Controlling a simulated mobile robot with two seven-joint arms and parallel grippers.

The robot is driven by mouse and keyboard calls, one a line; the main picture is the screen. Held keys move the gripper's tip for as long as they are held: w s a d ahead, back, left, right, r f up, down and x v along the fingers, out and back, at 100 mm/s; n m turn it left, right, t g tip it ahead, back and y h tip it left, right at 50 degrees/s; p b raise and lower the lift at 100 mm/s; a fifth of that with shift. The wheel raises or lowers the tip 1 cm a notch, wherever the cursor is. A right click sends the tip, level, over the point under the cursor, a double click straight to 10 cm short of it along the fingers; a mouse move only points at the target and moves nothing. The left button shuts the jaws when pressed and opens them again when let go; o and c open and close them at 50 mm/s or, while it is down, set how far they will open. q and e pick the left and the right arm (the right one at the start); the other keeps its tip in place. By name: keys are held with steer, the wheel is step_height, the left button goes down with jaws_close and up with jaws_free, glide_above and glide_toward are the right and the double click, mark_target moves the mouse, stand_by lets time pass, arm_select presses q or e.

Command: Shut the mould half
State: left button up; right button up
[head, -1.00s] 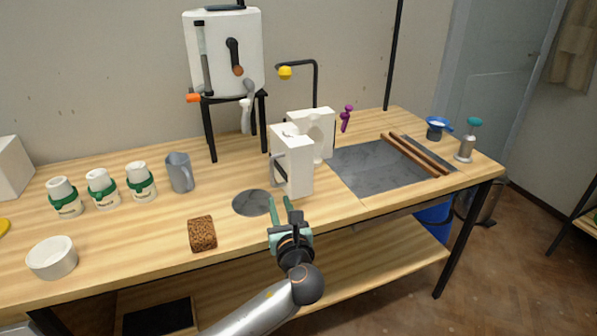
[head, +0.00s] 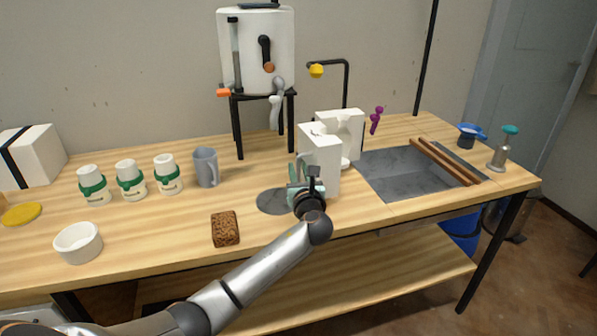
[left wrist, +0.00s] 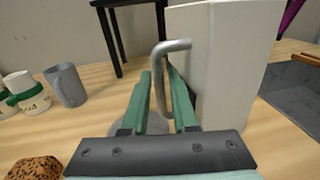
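The white plaster mould stands open on the table. Its front half (head: 322,160) stands at an angle to its rear half (head: 345,125), with a gap between them. The front half (left wrist: 225,70) fills the right of the left wrist view, with a grey bar handle (left wrist: 160,85) on its face. My left gripper (head: 304,172) is at that handle. In the left wrist view its green fingers (left wrist: 160,90) are apart, one on either side of the handle; I cannot tell whether they touch it. My right gripper is not in view.
A grey disc (head: 280,201) lies by the gripper. A brown speckled block (head: 225,229), grey jug (head: 205,167) and several green-banded jars (head: 131,181) are to the left. A white tank (head: 256,50) stands behind. A grey slab (head: 400,182) lies to the right.

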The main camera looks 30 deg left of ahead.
arm_select(q)
steer(key=shift+w, duration=0.1)
jaws_close()
stand_by(1.4)
